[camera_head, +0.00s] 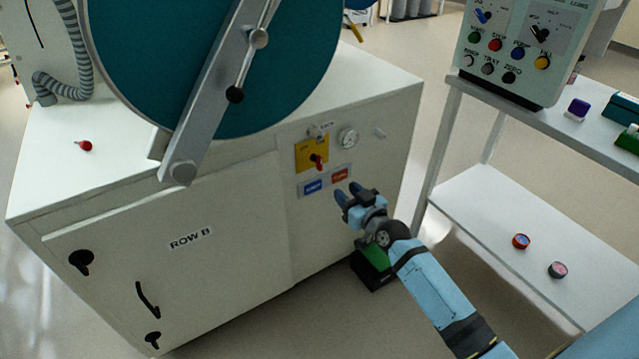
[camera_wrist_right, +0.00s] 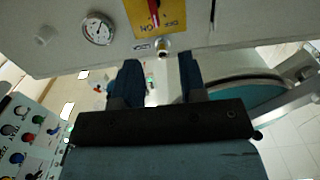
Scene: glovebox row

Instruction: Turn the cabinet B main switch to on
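Cabinet B (camera_head: 120,190) is the white cabinet labelled "ROW B". Its main switch is a red handle (camera_head: 318,161) on a yellow plate (camera_head: 304,150), high on the right part of the front. The handle slants in the head view; I cannot read which position it marks. The handle (camera_wrist_right: 154,12) and plate (camera_wrist_right: 172,14) also show at the top of the right wrist view, cut off by the edge. My right gripper (camera_head: 347,194) is open and empty, below and right of the switch and apart from it. In the wrist view its fingers (camera_wrist_right: 159,76) stand spread. My left gripper is not in view.
A round gauge (camera_head: 348,138) sits right of the switch; blue (camera_head: 313,187) and orange (camera_head: 340,174) labels are below it. A large teal disc door (camera_head: 210,70) with a grey bar rises above. A shelf (camera_head: 500,215) and control panel (camera_head: 525,45) stand right.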

